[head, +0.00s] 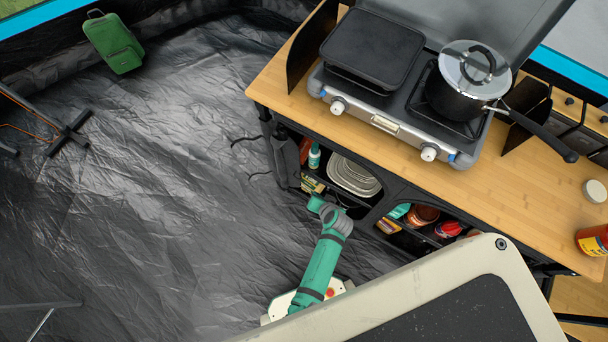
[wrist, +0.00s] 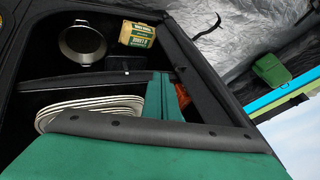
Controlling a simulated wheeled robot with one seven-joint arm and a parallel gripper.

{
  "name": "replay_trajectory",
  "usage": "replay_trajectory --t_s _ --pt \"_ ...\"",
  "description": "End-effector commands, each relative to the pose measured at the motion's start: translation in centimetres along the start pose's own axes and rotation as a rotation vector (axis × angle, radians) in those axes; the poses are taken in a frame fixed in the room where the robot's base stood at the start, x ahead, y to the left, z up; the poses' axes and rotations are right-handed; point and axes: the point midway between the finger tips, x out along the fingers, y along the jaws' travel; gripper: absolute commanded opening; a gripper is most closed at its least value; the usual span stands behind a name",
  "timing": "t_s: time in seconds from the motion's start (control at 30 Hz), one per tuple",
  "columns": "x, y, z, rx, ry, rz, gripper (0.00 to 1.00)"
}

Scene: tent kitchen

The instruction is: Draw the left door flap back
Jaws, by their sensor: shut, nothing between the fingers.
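My gripper (head: 316,204) is low at the front of the black fabric camp cabinet (head: 284,150), near its left compartment. In the wrist view my gripper (wrist: 164,80) shows as two teal fingers, shut together and empty, pointing into the opening. The left compartment looks open to view, with a stack of pale plates (head: 352,176) inside. A black padded strip (wrist: 208,70) runs along the opening's edge, right of the fingers in the wrist view. I cannot tell whether it is the left door flap or the frame. No contact with it can be made out.
A wooden worktop (head: 275,92) with a stove (head: 388,118) and a lidded pan (head: 460,105) overhangs the shelves. A yellow-green box (wrist: 137,35) and a metal pot (wrist: 82,42) stand inside. The groundsheet (head: 160,190) left of the cabinet is clear, up to a green backpack (head: 114,43).

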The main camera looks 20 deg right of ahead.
Motion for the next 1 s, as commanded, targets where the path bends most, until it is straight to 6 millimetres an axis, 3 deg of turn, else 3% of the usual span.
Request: replay_trajectory --t_s 0.27,0.8,1.0 --pt "2.0 0.4 -0.5 0.009 -0.011 -0.005 0.00" --pt "10.3 0.5 -0.4 0.008 -0.010 -0.002 0.00" --pt "11.5 -2.0 -0.5 0.008 -0.008 -0.004 0.00"
